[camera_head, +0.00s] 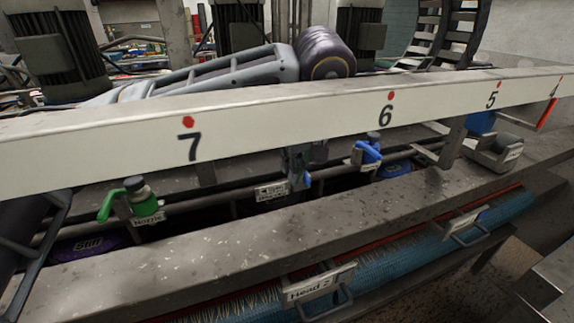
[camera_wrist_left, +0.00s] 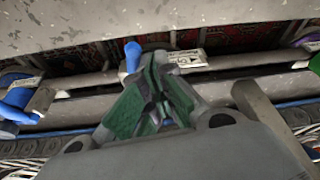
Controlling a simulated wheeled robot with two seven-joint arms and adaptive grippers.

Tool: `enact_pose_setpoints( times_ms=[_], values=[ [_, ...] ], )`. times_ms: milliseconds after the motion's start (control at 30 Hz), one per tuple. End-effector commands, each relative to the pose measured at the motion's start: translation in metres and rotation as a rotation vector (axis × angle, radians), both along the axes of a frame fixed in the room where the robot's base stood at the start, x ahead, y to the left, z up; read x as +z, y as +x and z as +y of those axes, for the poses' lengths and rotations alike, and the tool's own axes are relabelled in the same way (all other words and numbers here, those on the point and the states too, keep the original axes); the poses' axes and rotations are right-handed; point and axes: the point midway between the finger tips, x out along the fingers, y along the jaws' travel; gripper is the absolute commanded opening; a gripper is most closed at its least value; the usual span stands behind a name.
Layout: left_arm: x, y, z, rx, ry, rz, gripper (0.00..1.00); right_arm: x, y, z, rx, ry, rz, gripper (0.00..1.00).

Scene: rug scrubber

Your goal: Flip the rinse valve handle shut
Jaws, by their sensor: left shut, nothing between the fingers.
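My left gripper (camera_head: 297,160) hangs down behind the numbered beam at the middle valve. Its fingers are shut with nothing between them. In the left wrist view its shut fingers (camera_wrist_left: 158,65) lie beside a blue valve handle (camera_wrist_left: 131,55), which stands just left of the fingertips; I cannot tell whether they touch. The middle valve's label (camera_head: 272,191) is too small to read, so I cannot confirm which valve is the rinse one. In the head view the gripper mostly hides this handle. My right gripper is not in view.
A green valve handle (camera_head: 125,203) is at the left and another blue handle (camera_head: 368,153) at the right along the pipe. The white numbered beam (camera_head: 290,118) crosses above them.

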Motion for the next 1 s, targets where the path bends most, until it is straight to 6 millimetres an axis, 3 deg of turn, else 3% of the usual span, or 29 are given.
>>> enact_pose_setpoints(
  times_ms=[600,1000],
  values=[
    [0.000,-0.003,-0.014,0.189,0.001,-0.001,0.00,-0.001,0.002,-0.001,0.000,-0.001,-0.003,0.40],
    [0.000,-0.004,-0.015,0.218,0.000,-0.001,0.00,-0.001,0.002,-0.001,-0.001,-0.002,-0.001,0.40]
  ],
)
